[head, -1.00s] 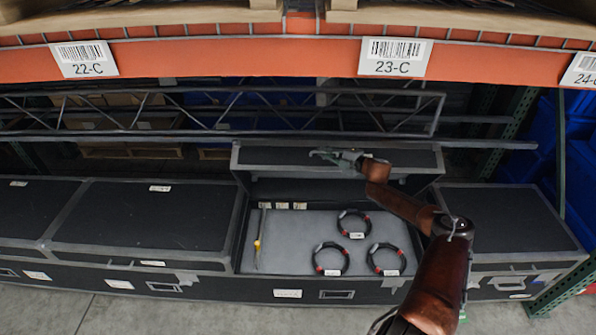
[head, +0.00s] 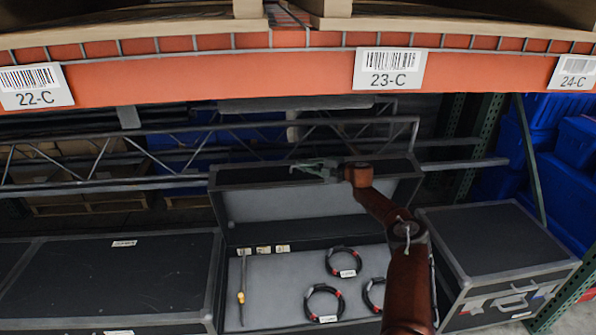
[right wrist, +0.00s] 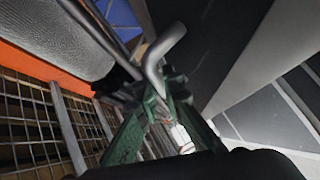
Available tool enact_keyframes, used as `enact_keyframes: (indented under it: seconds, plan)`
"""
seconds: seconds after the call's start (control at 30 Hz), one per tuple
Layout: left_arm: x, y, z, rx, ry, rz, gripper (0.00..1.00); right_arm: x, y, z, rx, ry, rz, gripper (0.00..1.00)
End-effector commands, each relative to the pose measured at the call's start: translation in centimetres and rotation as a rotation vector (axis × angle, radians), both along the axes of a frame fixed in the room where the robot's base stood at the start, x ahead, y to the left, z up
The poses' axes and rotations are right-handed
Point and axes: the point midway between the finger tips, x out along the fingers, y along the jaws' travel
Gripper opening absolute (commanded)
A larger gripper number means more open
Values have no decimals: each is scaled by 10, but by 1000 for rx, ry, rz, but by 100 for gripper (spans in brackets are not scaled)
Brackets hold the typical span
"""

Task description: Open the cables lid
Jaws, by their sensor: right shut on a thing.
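The cables lid (head: 290,203) stands raised at the back of the open black case in the head view, its grey inner face towards me. My right gripper (head: 308,168) is at the lid's top edge. In the right wrist view its green fingers (right wrist: 158,88) close around a bent metal bar (right wrist: 158,58), which looks like the lid's handle; the exact contact is partly hidden. Inside the case, black cable coils with red marks, such as one coil (head: 342,262), lie on grey lining (head: 282,280). My left gripper is out of view.
A closed black case (head: 495,250) stands on the right and another (head: 110,275) on the left. An orange shelf beam (head: 210,80) runs above, with a metal truss (head: 100,160) behind the lid. A yellow-handled tool (head: 241,290) lies in the open case.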

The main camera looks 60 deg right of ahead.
Motion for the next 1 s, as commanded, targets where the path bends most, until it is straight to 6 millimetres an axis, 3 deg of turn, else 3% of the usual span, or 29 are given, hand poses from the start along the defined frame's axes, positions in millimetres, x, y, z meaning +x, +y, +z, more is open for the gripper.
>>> enact_keyframes:
  seconds: [0.4,0.43,0.67,1.0]
  plan:
    - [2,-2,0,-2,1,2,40,-2,-4,-3,-3,8,-8,0]
    - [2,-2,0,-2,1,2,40,-2,-4,-3,-3,8,-8,9]
    - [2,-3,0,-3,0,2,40,2,0,-3,-1,6,0,25]
    - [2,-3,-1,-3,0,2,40,2,0,-3,0,5,1,25]
